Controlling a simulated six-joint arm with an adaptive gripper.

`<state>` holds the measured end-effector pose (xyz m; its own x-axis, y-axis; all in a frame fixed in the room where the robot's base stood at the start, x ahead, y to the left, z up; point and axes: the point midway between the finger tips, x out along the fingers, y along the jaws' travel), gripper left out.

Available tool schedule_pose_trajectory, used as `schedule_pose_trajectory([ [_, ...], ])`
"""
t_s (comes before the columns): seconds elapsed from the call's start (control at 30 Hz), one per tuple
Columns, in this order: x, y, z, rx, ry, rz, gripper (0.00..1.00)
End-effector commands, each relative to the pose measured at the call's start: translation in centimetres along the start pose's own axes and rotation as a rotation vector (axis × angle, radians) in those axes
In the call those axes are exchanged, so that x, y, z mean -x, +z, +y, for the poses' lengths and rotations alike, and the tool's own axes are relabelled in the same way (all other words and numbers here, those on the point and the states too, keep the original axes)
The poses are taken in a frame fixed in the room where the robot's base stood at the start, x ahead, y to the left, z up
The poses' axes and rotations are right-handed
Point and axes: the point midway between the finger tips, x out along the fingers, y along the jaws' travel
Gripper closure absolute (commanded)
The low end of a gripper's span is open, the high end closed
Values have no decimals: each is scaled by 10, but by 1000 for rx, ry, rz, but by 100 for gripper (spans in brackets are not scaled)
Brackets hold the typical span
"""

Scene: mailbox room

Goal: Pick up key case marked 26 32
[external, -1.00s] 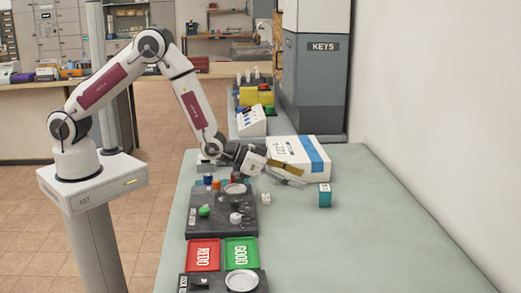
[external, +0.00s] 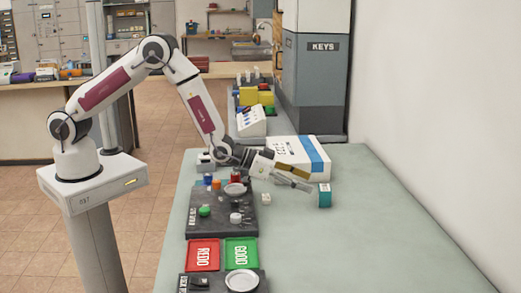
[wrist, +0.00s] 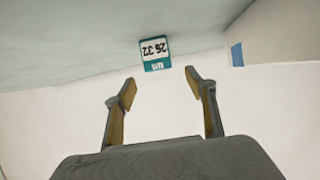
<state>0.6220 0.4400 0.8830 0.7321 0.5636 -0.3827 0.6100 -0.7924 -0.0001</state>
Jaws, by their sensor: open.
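The key case (external: 325,196) is a small teal block with a white top, standing on the green table. In the wrist view the key case (wrist: 155,54) shows a white label reading 26 32, upside down, with a teal edge below it. My gripper (external: 310,181) is just left of the case in the external view, tilted toward it. In the wrist view my gripper (wrist: 160,82) has its two tan-padded fingers spread wide. The case lies ahead of the fingertips, roughly centred between them, and nothing is held.
A white box with a blue stripe (external: 315,152) stands behind my gripper. A small white cube (external: 265,199) lies left of the case. A dark tray (external: 222,222) with small parts and red (external: 203,254) and green (external: 241,253) trays line the left edge. The right of the table is clear.

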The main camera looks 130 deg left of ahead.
Motion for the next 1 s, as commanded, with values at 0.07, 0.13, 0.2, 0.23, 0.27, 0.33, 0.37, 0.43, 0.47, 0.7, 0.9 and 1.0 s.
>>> schedule_pose_trajectory([
  [0.07, 0, 0, 0, 0, 0, 0, 44],
  [0.13, 0, 0, 0, 0, 0, 0, 44],
  [0.2, 0, 0, 0, 0, 0, 0, 44],
  [0.23, -1, 0, 0, 0, 0, 0, 44],
  [0.27, -1, 0, 0, 0, 0, 0, 44],
  [0.33, -4, 0, 0, 0, 0, 0, 44],
  [0.37, -5, 0, 0, 0, 0, 0, 44],
  [0.43, -9, 1, 1, 0, 0, -1, 44],
  [0.47, -12, 1, 1, 0, 0, -1, 44],
  [0.7, -32, 2, 3, 0, 0, 0, 44],
  [0.9, -47, 2, 2, 0, 0, 0, 44],
  [1.0, -50, 2, 2, 0, 0, 0, 44],
])
